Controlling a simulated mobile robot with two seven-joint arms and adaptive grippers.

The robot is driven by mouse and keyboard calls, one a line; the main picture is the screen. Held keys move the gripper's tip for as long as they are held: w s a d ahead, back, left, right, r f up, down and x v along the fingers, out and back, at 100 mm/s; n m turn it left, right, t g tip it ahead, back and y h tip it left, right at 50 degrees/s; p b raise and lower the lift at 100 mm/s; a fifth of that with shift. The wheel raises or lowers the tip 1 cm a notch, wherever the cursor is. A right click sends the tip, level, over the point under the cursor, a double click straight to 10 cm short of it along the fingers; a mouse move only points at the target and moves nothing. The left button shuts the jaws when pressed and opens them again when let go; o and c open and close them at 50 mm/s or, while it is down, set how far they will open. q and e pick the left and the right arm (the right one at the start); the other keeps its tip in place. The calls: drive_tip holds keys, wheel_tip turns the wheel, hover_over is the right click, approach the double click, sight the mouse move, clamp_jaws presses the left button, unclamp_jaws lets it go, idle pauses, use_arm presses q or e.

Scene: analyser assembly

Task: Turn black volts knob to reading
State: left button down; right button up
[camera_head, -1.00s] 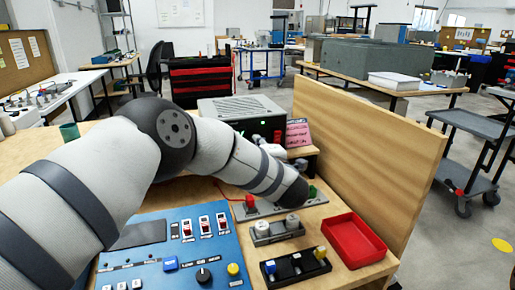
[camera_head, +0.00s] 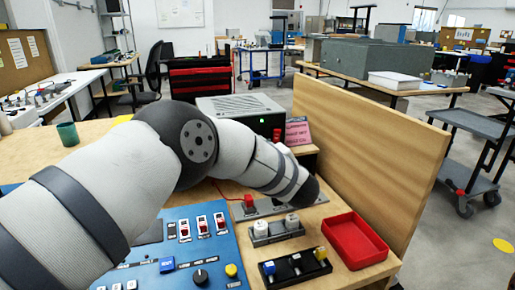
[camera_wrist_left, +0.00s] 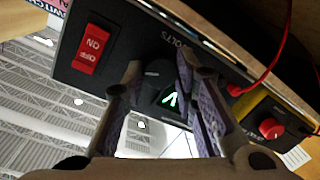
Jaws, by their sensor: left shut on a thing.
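The power supply (camera_head: 238,106) stands at the back of the bench with its dark front partly hidden by my left arm. In the left wrist view, the black volts knob (camera_wrist_left: 155,74) sits on the dark panel beside the VOLTS lettering. My left gripper (camera_wrist_left: 158,85) is shut on this knob, with a purple-padded finger on each side. A lit green readout (camera_wrist_left: 170,98) shows by the knob, partly covered by a finger; I cannot read its value. In the head view, the left gripper is hidden behind my arm. My right gripper is in neither current view.
A red ON/OFF rocker switch (camera_wrist_left: 91,48) and a red terminal (camera_wrist_left: 270,128) flank the knob. A blue control panel (camera_head: 200,252), a red tray (camera_head: 354,240) and a black switch block (camera_head: 296,268) lie on the bench. A wooden board (camera_head: 370,130) walls the right side.

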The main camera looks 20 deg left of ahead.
use_arm(q)
drive_tip(key=shift+m, duration=1)
drive_tip(key=c, duration=1.3)
unclamp_jaws()
drive_tip(key=v, duration=1.2)
drive_tip(key=shift+w+d+f, duration=0.1)
drive_tip(key=shift+d, duration=0.05)
